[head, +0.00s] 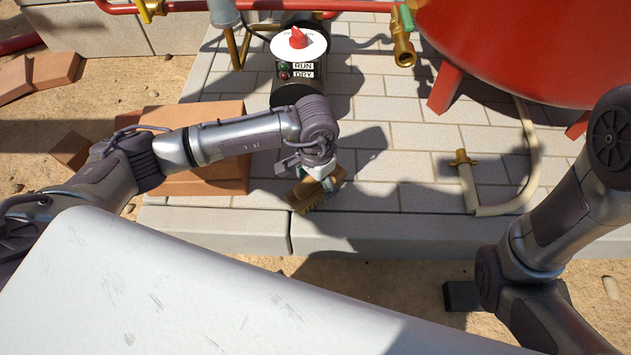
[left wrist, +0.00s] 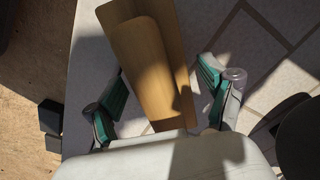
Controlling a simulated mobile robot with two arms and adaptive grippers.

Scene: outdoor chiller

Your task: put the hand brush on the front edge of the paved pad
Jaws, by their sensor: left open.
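The hand brush (head: 304,197) has a tan wooden body and bristles. In the head view it is on the paved pad, close behind the front edge of the pad (head: 345,232). My left gripper (head: 321,177) is right over it and hides part of it. In the left wrist view the brush's wooden back and handle (left wrist: 146,62) lie between the two open, green-padded fingers of my left gripper (left wrist: 164,101), with small gaps beside it. Whether the brush's whole underside touches the paving is hidden. My right arm is at the right of the head view; its gripper does not show.
A black control post (head: 299,85) with a red knob stands behind the brush. A red tank (head: 530,45) is at the back right, with a cream hose (head: 527,170) on the paving. Terracotta slabs (head: 215,170) lie left of the brush.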

